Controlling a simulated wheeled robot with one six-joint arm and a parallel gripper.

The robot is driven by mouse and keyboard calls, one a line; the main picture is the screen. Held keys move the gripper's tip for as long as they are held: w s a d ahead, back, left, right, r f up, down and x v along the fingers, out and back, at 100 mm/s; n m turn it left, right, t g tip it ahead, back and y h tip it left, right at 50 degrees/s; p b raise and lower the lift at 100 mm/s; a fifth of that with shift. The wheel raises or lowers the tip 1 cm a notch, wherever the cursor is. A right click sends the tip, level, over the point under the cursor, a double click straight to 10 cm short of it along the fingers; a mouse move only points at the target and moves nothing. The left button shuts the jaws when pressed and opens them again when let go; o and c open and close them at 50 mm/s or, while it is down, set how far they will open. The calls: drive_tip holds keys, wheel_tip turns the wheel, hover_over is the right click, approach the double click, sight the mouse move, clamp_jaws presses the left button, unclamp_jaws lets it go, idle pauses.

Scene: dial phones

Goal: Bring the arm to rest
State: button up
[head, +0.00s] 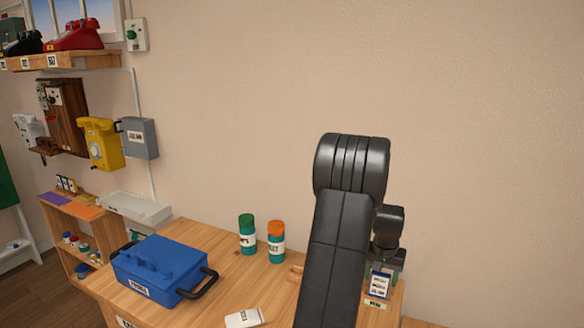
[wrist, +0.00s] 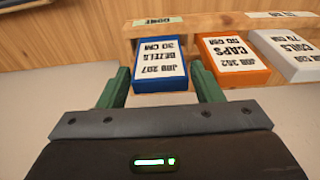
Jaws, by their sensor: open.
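My gripper (wrist: 160,70) is open in the wrist view, with one green finger on each side of a blue box. The blue box (wrist: 159,72) has a white label reading "JOB 207 BEZELS 30 CM" and sits on a wooden rack (wrist: 140,30) marked "DONE". I cannot tell whether the fingers touch it. The box (head: 380,285) shows partly below the wrist there.
An orange box (wrist: 232,62) and a white box (wrist: 286,56) stand right of the blue one. The wooden bench (head: 205,237) holds a blue toolbox (head: 160,267), a green-capped jar (head: 247,235), an orange-capped jar (head: 276,243) and a white card (head: 244,318).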

sight(380, 282)
drive_tip(key=f, duration=0.5)
drive_tip(key=shift+w+d, duration=0.15)
drive_tip(key=shift+w, duration=0.1)
drive_tip(key=shift+w+r, duration=0.15)
drive_tip(key=shift+r, duration=1.35)
